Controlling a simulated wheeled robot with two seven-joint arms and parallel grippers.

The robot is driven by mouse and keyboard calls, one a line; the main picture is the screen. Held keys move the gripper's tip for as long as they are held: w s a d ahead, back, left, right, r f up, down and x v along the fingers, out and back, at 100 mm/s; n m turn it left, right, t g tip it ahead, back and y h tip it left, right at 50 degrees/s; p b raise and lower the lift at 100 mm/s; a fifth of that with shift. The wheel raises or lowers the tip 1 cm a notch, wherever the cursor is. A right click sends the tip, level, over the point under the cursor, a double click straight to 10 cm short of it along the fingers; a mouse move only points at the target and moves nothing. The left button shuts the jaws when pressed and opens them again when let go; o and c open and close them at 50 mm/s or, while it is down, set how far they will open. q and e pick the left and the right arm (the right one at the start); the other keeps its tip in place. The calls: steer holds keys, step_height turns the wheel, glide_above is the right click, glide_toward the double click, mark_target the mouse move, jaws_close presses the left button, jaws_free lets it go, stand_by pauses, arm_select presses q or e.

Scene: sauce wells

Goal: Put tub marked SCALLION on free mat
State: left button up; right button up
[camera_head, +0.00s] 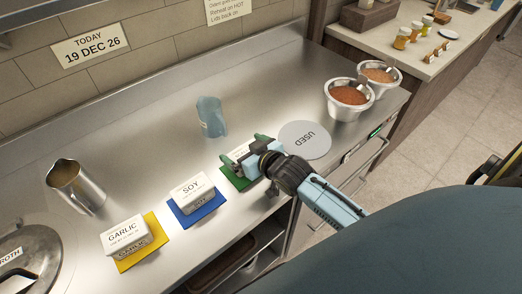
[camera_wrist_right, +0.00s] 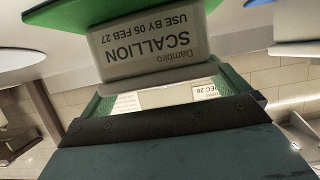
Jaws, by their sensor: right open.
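The SCALLION tub shows upside down in the right wrist view (camera_wrist_right: 155,45), its label facing my gripper. It appears to stand on the green mat (camera_wrist_right: 95,12). In the head view the green mat (camera_head: 236,182) lies right of the blue mat, and my gripper covers most of the tub. My right gripper (camera_head: 245,149) is open, its green fingers at the tub; I cannot tell whether they touch it. The SOY tub (camera_head: 193,187) stands on the blue mat (camera_head: 197,219). The GARLIC tub (camera_head: 127,233) stands on the yellow mat (camera_head: 150,257). My left gripper is not in view.
A round grey mat marked USED (camera_head: 304,140) lies bare, right of my gripper. Two bowls of red-brown food (camera_head: 348,98) stand beyond it. A bluish translucent container (camera_head: 211,117) stands behind. A metal jug (camera_head: 75,185) and a lidded pot (camera_head: 32,256) are at left.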

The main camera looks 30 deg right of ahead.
steer(key=v, duration=1.1)
steer(key=shift+p, duration=0.3)
steer(key=shift+f, duration=0.1)
steer(key=s+a+f+g+h, duration=0.1)
steer(key=s+f+g, duration=0.1)
steer(key=s+g, duration=0.45)
steer(key=s+a+f+g+h, duration=0.1)
steer(key=s+a+f+g, duration=0.15)
steer(key=s, duration=0.75)
step_height(320, 180, down, 29)
steer(key=s+g+b, duration=0.2)
steer(key=b, duration=0.2)
steer(key=s+d+f+g+b, duration=0.1)
steer(key=s+d+f+b, duration=0.2)
steer(key=s+f, duration=1.2)
step_height(320, 180, down, 2)
steer(key=shift+d+f+n, duration=0.15)
steer(key=shift+d+n, duration=0.05)
steer(key=shift+n, duration=0.2)
